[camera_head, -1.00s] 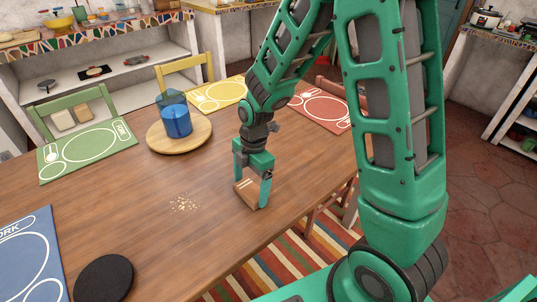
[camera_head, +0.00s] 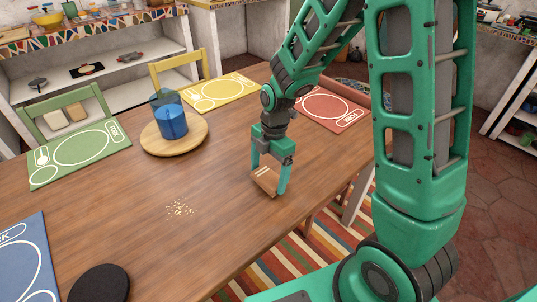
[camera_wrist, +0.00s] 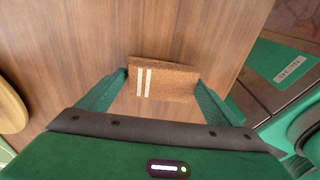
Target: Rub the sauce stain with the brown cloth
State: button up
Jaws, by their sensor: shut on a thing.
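My gripper (camera_head: 268,182) is shut on the brown cloth (camera_head: 265,180), near the table's right edge. In the wrist view the cloth (camera_wrist: 165,79) is a folded brown piece with two pale stripes, between the two green fingers. I cannot tell whether it touches the wood. A patch of pale yellowish specks (camera_head: 180,209) lies on the table to the left of my gripper, apart from the cloth. It looks more like crumbs than sauce. No clear sauce stain shows in either view.
A round wooden board (camera_head: 190,142) with a blue cup (camera_head: 171,122) stands behind the specks. Green (camera_head: 78,160), yellow (camera_head: 212,101), red (camera_head: 343,118) and blue (camera_head: 27,270) placemats lie along the table edges. A black round disc (camera_head: 98,284) lies in front. The wooden tabletop (camera_head: 130,215) between is clear.

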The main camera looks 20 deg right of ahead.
jog(key=shift+r, duration=3.4)
